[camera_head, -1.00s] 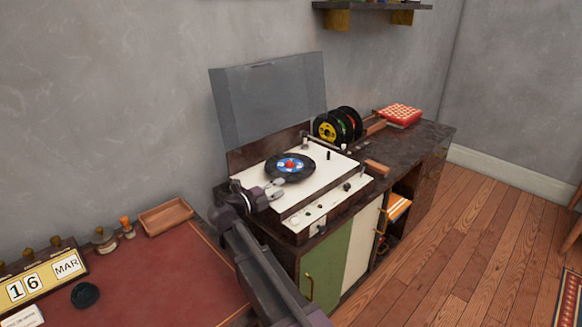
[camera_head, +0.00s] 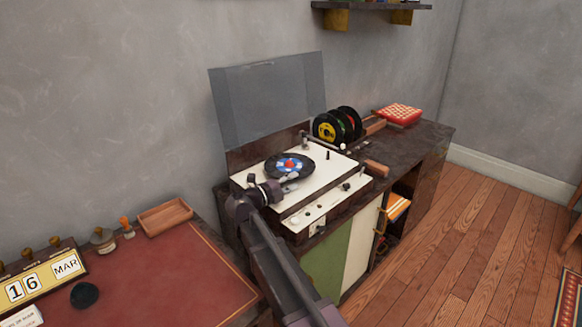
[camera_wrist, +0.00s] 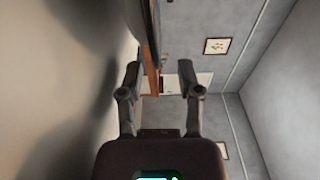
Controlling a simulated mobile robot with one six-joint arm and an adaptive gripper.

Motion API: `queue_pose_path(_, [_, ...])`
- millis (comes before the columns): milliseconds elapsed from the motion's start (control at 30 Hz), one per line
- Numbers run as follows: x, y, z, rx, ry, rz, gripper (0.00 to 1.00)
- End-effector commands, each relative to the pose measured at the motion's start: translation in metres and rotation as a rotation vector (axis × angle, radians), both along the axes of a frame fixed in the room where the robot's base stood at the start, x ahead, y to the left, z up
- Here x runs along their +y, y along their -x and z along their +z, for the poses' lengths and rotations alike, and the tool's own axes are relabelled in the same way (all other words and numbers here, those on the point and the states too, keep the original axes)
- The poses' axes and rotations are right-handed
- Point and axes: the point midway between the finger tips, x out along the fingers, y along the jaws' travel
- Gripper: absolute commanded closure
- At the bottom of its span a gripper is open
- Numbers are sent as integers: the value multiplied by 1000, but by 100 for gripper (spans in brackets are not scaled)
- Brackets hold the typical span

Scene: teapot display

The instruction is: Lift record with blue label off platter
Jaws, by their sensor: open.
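The black record with a blue, white and red label (camera_head: 290,166) lies flat on the platter of the cream record player (camera_head: 249,179). The platter is hidden under the record. My gripper (camera_head: 290,182) is open at the record's near edge, low over the deck. In the wrist view, the two fingers (camera_wrist: 159,76) stand apart. The dark record (camera_wrist: 150,25) shows nearly edge-on ahead, its edge in line with the gap and closer to the left finger. I cannot tell whether a finger touches it.
The player's clear lid (camera_head: 268,98) stands open behind. The tonearm (camera_head: 325,142) is at the back right of the deck. Several records (camera_head: 335,126) stand upright in a rack on the dark cabinet (camera_head: 420,145). A red desk (camera_head: 165,270) is at the left.

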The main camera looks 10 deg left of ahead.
Motion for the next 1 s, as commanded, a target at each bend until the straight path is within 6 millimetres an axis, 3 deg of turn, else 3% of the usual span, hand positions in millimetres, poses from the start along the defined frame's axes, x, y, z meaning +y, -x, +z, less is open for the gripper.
queue_pose_path(333, [-24, -26, -1, 0, 0, -1, 54])
queue_pose_path(933, [-24, -27, -1, 0, 0, 1, 54])
queue_pose_path(1000, [-24, -27, -1, 0, 0, 1, 72])
